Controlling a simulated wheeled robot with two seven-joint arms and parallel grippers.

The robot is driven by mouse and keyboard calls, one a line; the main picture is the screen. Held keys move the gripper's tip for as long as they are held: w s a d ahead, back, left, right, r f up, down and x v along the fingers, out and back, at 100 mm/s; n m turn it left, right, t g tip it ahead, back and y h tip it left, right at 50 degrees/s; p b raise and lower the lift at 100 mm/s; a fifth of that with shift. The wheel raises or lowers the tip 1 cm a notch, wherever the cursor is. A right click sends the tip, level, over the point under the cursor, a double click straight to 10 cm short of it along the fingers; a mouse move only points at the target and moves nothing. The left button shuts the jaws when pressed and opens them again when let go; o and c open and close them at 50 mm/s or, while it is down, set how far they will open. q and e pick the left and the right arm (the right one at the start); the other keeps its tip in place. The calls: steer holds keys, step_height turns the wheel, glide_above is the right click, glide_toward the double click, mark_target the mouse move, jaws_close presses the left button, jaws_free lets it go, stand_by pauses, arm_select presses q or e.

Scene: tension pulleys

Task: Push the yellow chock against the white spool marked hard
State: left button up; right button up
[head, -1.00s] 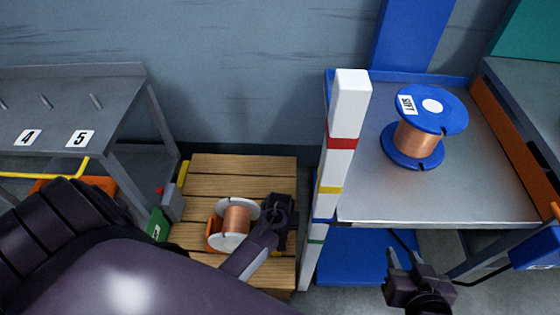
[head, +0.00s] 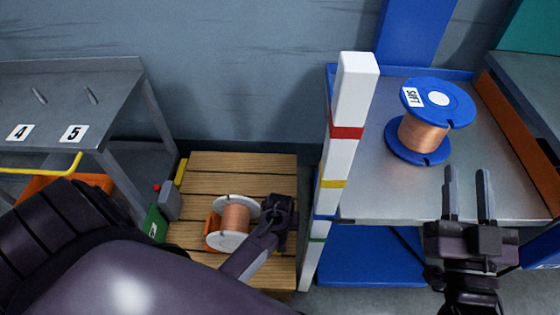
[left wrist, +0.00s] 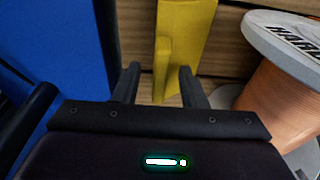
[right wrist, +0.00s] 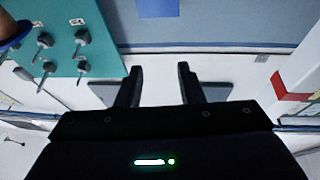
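The white spool marked hard (head: 222,240) is wound with copper wire and rests on the wooden pallet (head: 235,165). It also shows at the right in the left wrist view (left wrist: 262,28), with part of its label. The yellow chock (left wrist: 188,35) is left of the spool there, with a gap between them. Its upright handle (left wrist: 162,62) is between the fingertips of my left gripper (left wrist: 158,78), which are apart with space on both sides. In the head view, my left gripper (head: 278,212) hides the chock. My right gripper (head: 467,180) is open and empty near the metal table's front edge.
A blue spool labelled soft (head: 424,120) stands on the metal table (head: 380,195). A white post with coloured bands (head: 343,155) stands between pallet and table. An orange piece (head: 212,228) is beside the white spool. A green box (head: 155,222) is at the pallet's left.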

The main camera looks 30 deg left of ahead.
arm_select(q)
steer(key=shift+f, duration=0.25)
arm_select(e)
steer(key=shift+s+d+r+t+y, duration=0.2)
steer(key=shift+r+t, duration=0.2)
steer(key=shift+r, duration=0.35)
steer(key=shift+s+d+r+t+y, duration=0.15)
steer(key=shift+s+r+t, duration=0.2)
steer(key=shift+r, duration=0.45)
steer(key=shift+s+d+r+t+y, duration=0.15)
steer(key=shift+r+t, duration=0.3)
steer(key=shift+r, duration=0.3)
steer(key=shift+a, duration=0.1)
arm_select(q)
jaws_close()
